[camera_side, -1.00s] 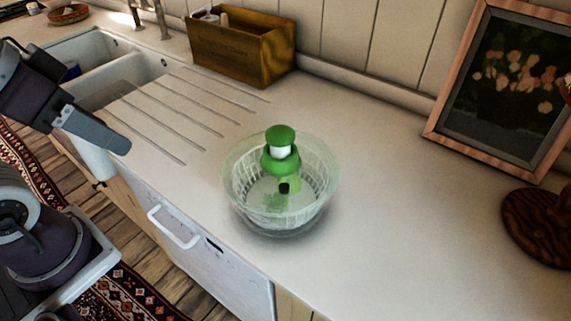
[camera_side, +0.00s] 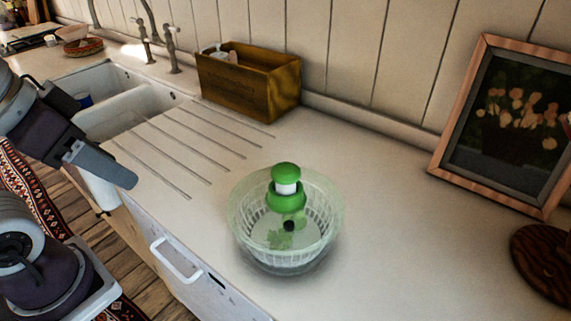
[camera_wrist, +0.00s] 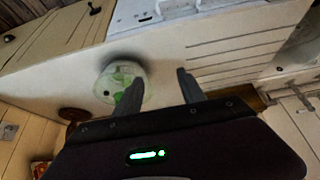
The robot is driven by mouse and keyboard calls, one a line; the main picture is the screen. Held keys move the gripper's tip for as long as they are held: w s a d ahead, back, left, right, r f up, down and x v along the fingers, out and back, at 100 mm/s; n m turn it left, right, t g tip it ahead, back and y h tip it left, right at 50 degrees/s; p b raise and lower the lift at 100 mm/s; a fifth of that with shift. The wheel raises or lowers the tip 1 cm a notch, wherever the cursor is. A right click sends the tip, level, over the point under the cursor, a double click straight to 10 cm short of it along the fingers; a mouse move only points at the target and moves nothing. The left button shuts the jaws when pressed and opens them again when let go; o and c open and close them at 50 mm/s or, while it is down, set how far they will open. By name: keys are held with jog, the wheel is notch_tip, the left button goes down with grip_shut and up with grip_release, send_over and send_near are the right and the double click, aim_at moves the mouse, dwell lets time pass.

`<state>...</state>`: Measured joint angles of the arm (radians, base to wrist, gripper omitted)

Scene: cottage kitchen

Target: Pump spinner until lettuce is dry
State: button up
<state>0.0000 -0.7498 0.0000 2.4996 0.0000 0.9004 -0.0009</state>
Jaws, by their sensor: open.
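The salad spinner (camera_side: 240,230) stands upright on the white counter, a clear bowl with a pale slotted basket inside. Its green pump knob (camera_side: 286,170) stands raised on a white stem above a green collar. Green lettuce leaves (camera_side: 279,239) show inside the basket; their wetness cannot be told. My gripper (camera_side: 128,180) is at the left, over the sink-side edge of the counter, well apart from the spinner. In the wrist view my gripper (camera_wrist: 158,84) has its two fingers apart with nothing between them. The spinner (camera_wrist: 108,88) shows there beyond the left finger, which partly hides it.
A wooden box (camera_side: 248,85) stands against the wall behind the grooved drainboard. The white sink (camera_side: 128,112) is at the back left. A framed flower picture (camera_side: 505,125) and a dark round wooden object (camera_side: 545,262) are at the right. The counter around the spinner is clear.

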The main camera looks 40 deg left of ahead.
jog(key=w+r+n, duration=0.1)
jog(key=r, duration=0.1)
jog(key=w+d+r+n, duration=0.1)
jog(key=w+r, duration=0.1)
jog(key=w+d+r+n+g, duration=0.1)
jog(key=w+r+n, duration=0.1)
jog(key=shift+w+r+h, duration=0.1)
jog(key=shift+w+h, duration=0.05)
jog(key=shift+h, duration=0.15)
grip_shut()
jog(key=w+d+r+n+g, duration=0.2)
jog(key=w+d+n, duration=0.4)
jog(key=w+n, duration=0.1)
jog(key=w+d+r+n+g, duration=0.2)
jog(key=w+d+r+n, duration=0.1)
jog(key=w+d+n, duration=0.4)
jog(key=shift+g, duration=0.3)
